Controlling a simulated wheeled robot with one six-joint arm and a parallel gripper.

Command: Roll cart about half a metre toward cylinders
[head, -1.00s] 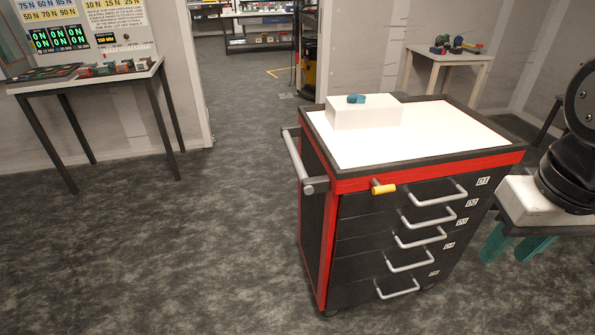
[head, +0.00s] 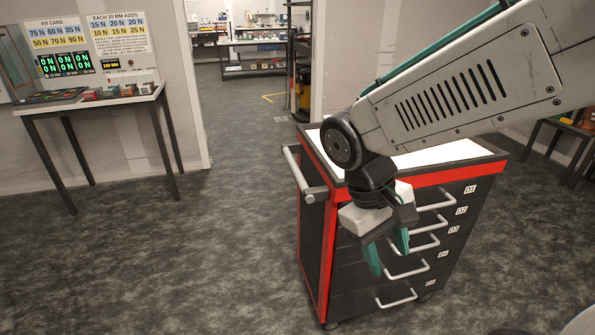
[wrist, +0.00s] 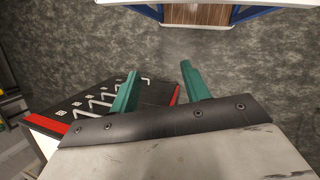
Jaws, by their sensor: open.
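The cart (head: 312,235) is a black and red drawer cabinet with a white top, grey drawer handles and a push handle (head: 301,172) on its left side. My gripper (head: 388,258) hangs in front of the drawer face, teal fingers down, open and empty. In the wrist view the gripper (wrist: 160,70) shows both fingers apart, with the cart's drawer face (wrist: 95,100) behind the left one. I cannot pick out any cylinders for certain.
A table (head: 90,106) with small coloured parts stands at the left wall under printed cards. A doorway behind the cart leads to a room with a bench (head: 250,43). Another table (head: 565,128) stands at far right. The floor (head: 150,260) left of the cart is clear.

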